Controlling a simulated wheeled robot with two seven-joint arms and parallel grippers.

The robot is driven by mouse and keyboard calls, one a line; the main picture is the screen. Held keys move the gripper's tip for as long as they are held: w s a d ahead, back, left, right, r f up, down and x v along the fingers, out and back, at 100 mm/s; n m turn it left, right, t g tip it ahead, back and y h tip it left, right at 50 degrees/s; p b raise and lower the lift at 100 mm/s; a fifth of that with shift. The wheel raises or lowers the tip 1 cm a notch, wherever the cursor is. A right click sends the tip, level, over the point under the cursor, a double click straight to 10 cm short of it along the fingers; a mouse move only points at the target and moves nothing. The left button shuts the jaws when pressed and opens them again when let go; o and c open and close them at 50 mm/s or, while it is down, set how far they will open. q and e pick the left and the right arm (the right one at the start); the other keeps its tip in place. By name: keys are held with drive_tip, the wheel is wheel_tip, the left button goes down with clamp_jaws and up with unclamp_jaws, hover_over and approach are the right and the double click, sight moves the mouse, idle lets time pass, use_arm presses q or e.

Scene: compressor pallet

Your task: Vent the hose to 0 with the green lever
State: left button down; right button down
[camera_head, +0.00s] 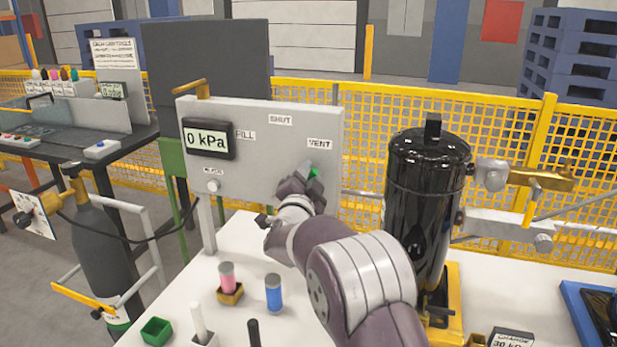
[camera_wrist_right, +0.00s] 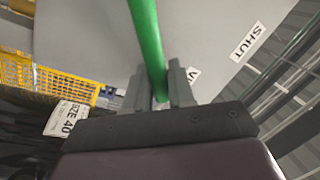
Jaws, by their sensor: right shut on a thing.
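The green lever (camera_wrist_right: 146,40) runs between the two fingers of my right gripper (camera_wrist_right: 160,88) in the right wrist view, and the gripper is shut on it. In the head view my right gripper (camera_head: 308,178) is at the grey panel (camera_head: 255,165), just below the VENT label (camera_head: 319,143). Only a small green bit of the lever shows there; my gripper and arm hide the rest. The panel's display (camera_head: 208,138) reads 0 kPa. Labels FILL, SHUT and VENT stand around the lever. My left gripper is not in view.
A black tank (camera_head: 428,200) with brass fittings stands right of my right arm. A pink container (camera_head: 227,277), a blue one (camera_head: 274,293) and a green box (camera_head: 156,331) are on the white table (camera_head: 190,290). A dark gas cylinder (camera_head: 100,255) stands at the left.

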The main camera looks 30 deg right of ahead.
drive_tip(key=shift+f, duration=0.1)
drive_tip(key=c, duration=1.1)
unclamp_jaws()
drive_tip(key=shift+a, duration=0.1)
drive_tip(key=v, duration=1.2)
drive_tip(key=shift+s+a+b, duration=0.25)
drive_tip(key=shift+b, duration=0.2)
